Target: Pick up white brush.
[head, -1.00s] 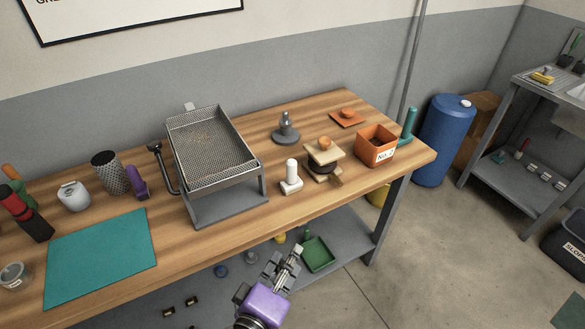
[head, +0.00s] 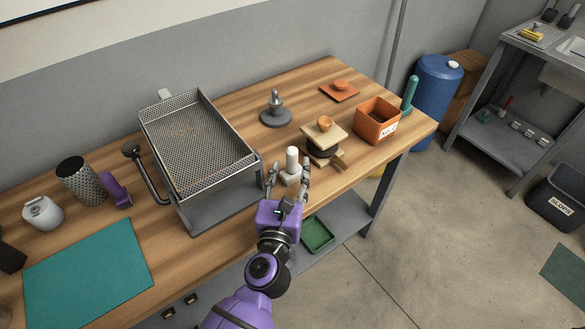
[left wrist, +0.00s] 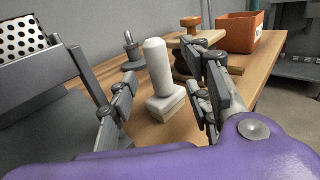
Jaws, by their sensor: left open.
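The white brush (head: 291,165) stands upright on the wooden table near its front edge, with a rounded handle above a block-shaped base. In the left wrist view the white brush (left wrist: 160,78) stands ahead, framed between the fingers. My left gripper (head: 289,172) is open, its two fingers reaching toward the brush from the front. In the left wrist view, my left gripper (left wrist: 165,100) has one finger on each side of the brush, with a visible gap on the left. I cannot tell whether the right finger touches it. My right gripper is not in view.
A mesh tray on a grey stand (head: 215,205) is close on the left. A wooden press-like item with a round knob (head: 325,133) stands close on the right. A grey weight-like object (head: 276,112) is behind. An orange box (head: 377,121) stands farther right.

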